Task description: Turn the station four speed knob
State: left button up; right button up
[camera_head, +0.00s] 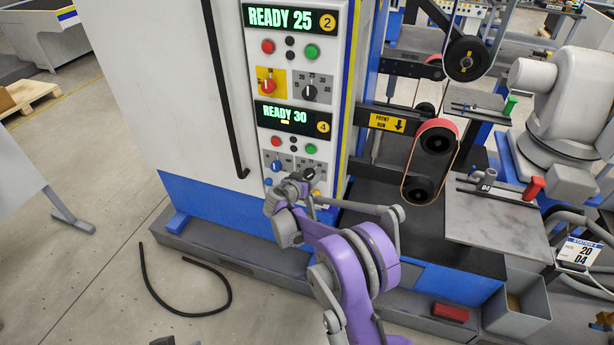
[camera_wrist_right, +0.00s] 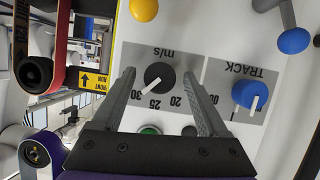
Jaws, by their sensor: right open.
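The station four speed knob is the black knob (camera_wrist_right: 159,75) on the grey plate marked m/s in the right wrist view. Its white pointer line faces the 30 mark. My right gripper (camera_wrist_right: 160,82) is open, with one finger on each side of the knob and a visible gap to both. In the head view my right gripper (camera_head: 298,182) is at the lower part of the panel and largely hides the knob. The station four display (camera_head: 285,115) reads READY 30. My left gripper is not in view.
The blue TRACK knob (camera_wrist_right: 250,95) is beside the speed plate. A yellow knob (camera_wrist_right: 144,9) and a green button (camera_wrist_right: 150,129) are close by. Station two's controls (camera_head: 310,92) are above. A belt unit (camera_head: 433,150) stands right of the panel.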

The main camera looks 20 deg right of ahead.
jog(key=shift+c, duration=0.4)
grip_shut()
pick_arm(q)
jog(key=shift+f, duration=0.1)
pick_arm(e)
jog(key=n, duration=0.1)
jog(key=n+g+h+b, duration=0.1)
jog(key=shift+a+f+n+h, duration=0.15)
jog(key=shift+n+h, duration=0.15)
jog(key=n+h+b, duration=0.2)
jog(key=n, duration=0.1)
jog(key=shift+w+f, duration=0.1)
jog(key=shift+f, duration=0.05)
jog(key=n+h+b, duration=0.2)
jog(key=n, duration=0.1)
jog(key=shift+a+f+n+g, duration=0.1)
jog(key=shift+n+g, duration=0.2)
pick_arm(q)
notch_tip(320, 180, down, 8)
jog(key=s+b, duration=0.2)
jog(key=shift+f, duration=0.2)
pick_arm(e)
jog(key=shift+n+h, duration=0.6)
jog(key=shift+n, duration=0.7)
